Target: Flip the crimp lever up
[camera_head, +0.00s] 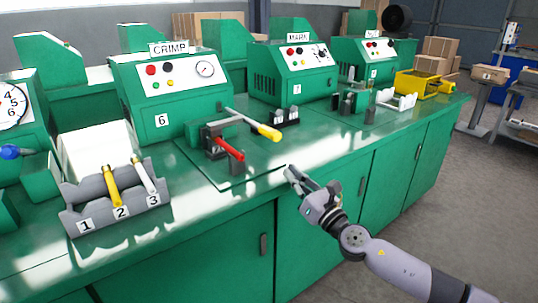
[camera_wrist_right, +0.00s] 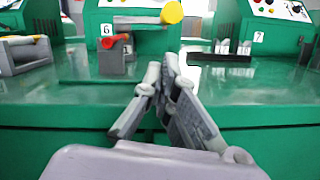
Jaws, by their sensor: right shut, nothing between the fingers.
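The crimp machine (camera_head: 165,95) is a green box labelled CRIMP and 6. A grey metal lever with a yellow grip (camera_head: 268,131) sticks out from its right side toward the front right. A shorter red handle (camera_head: 230,149) sits below it on a dark block (camera_head: 212,135). In the right wrist view, the yellow grip end (camera_wrist_right: 172,12) is at the top, with the red handle (camera_wrist_right: 117,39) lower left. My right gripper (camera_head: 290,171) is shut and empty at the bench's front edge, apart from both handles, in front of and below them. My left gripper is not in view.
A grey rack (camera_head: 115,208) numbered 1 to 3 holds a yellow-handled and a white-handled tool at left. The MARK machine (camera_head: 292,75) and a yellow fixture (camera_head: 425,84) stand farther right. Bare green benchtop (camera_head: 320,138) lies right of the lever.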

